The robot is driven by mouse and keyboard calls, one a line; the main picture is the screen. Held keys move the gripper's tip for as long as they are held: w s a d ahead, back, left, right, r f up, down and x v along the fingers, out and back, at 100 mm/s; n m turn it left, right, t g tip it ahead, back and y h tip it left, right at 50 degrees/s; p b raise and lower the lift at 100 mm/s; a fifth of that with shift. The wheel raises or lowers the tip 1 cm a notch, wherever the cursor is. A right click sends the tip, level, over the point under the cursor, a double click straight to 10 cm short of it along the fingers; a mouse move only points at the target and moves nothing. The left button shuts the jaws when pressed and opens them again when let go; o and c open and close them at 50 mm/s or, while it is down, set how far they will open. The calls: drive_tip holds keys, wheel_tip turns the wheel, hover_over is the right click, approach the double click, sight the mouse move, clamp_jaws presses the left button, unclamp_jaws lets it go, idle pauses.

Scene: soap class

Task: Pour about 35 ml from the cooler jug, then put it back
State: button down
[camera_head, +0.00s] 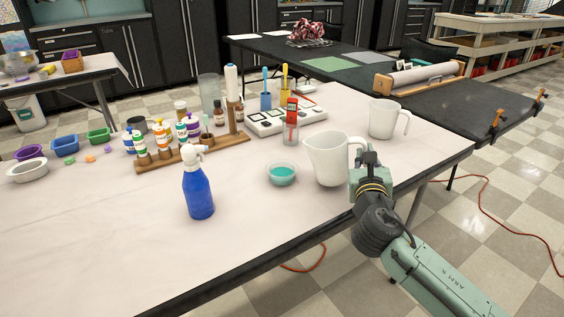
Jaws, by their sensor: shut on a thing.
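A white pouring jug (328,160) stands upright near the table's right front edge, its spout toward the left. My gripper (360,161) is at its right side, shut on its handle; the fingertips are partly hidden. I cannot tell whether the jug's base touches the table. A second white jug (381,119) stands upright behind and to the right, handle to the right, apart from my gripper. The picture does not show which is the cooler one. A small clear bowl (282,175) with teal liquid sits just left of the near jug.
A blue spray bottle (198,190) stands to the left. A wooden rack (196,152) holds several small bottles. A white device panel (286,117) lies behind. The table's left front is clear.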

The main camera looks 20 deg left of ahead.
sight(347, 142)
drive_tip(key=a+r+n+p, duration=0.4)
drive_tip(key=n+p, duration=0.1)
drive_tip(key=shift+s+a+r, duration=0.15)
drive_tip(key=shift+s+a, duration=0.2)
drive_tip(key=shift+s, duration=0.05)
drive_tip(key=shift+s+a+r+n+p, duration=0.15)
drive_tip(key=shift+a+r+n+p, duration=0.55)
drive_tip(key=shift+n+p, duration=0.4)
drive_tip(key=shift+s+a+r+n+p, duration=0.1)
drive_tip(key=shift+a+r+n+p, duration=0.6)
drive_tip(key=shift+n+p, duration=0.4)
drive_tip(key=shift+a+r+p, duration=0.1)
drive_tip(key=shift+a+p, duration=0.2)
drive_tip(key=shift+p, duration=0.1)
drive_tip(key=shift+a+r+n+p, duration=0.2)
drive_tip(key=shift+n+p, duration=0.15)
drive_tip(key=shift+n, duration=0.15)
drive_tip(key=shift+s+a+r+n+p, duration=0.2)
drive_tip(key=shift+a+r+n+p, duration=0.3)
drive_tip(key=shift+a+n+p, duration=0.15)
